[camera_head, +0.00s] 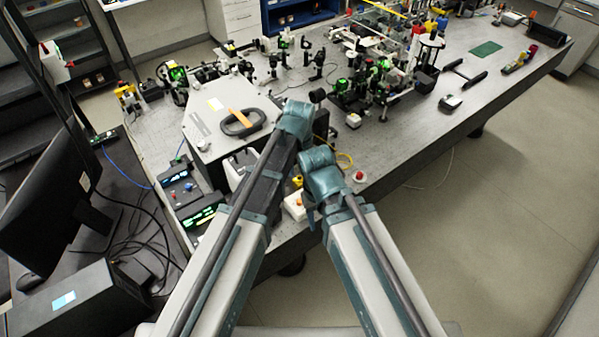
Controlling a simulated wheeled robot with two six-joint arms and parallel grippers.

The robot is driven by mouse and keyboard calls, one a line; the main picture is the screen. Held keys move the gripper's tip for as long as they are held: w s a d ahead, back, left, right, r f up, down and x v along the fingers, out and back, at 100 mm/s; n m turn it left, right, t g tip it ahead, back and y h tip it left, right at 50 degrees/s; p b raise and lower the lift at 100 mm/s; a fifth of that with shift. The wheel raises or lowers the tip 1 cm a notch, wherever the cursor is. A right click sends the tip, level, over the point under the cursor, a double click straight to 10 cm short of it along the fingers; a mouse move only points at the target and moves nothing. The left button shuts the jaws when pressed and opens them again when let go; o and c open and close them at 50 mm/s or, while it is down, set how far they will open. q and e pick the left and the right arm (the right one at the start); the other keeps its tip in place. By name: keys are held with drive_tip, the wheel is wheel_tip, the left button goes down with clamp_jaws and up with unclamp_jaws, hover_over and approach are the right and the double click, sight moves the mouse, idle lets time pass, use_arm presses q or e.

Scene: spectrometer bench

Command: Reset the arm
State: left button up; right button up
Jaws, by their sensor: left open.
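My left arm (262,190) reaches from the lower left up to a teal joint (293,120) over the near edge of the optical bench. My left gripper is largely hidden by the arm, and I cannot make out its fingertips clearly. Nothing is seen held in it. My right arm (365,262) rises from the lower right to a teal joint (321,168) just right of the left arm. Its gripper does not show. Both arms are folded close together in front of me.
The optical bench (400,150) carries crowded optics (375,85). A grey box (205,120) with a black ring-shaped item (244,122) stands left of the arms. A white box with a button (295,205) sits near the edge. A monitor (50,200) stands left. Floor (500,220) at right is clear.

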use_arm(q)
drive_tip(key=shift+r, duration=0.2)
use_arm(e)
drive_tip(key=shift+r, duration=0.25)
use_arm(q)
drive_tip(key=s+a+f+n+b, duration=0.1)
drive_tip(key=s+a+f+b, duration=0.2)
drive_tip(key=s+f+b, duration=0.3)
drive_tip(key=s+a+f+n+y+b, duration=0.1)
drive_tip(key=s+a+f+b, duration=0.2)
drive_tip(key=s+f+b, duration=0.3)
drive_tip(key=s+b, duration=0.1)
drive_tip(key=s, duration=0.3)
drive_tip(key=shift+a+f, duration=0.2)
drive_tip(key=shift+f, duration=0.15)
use_arm(e)
wheel_tip(320, 180, down, 13)
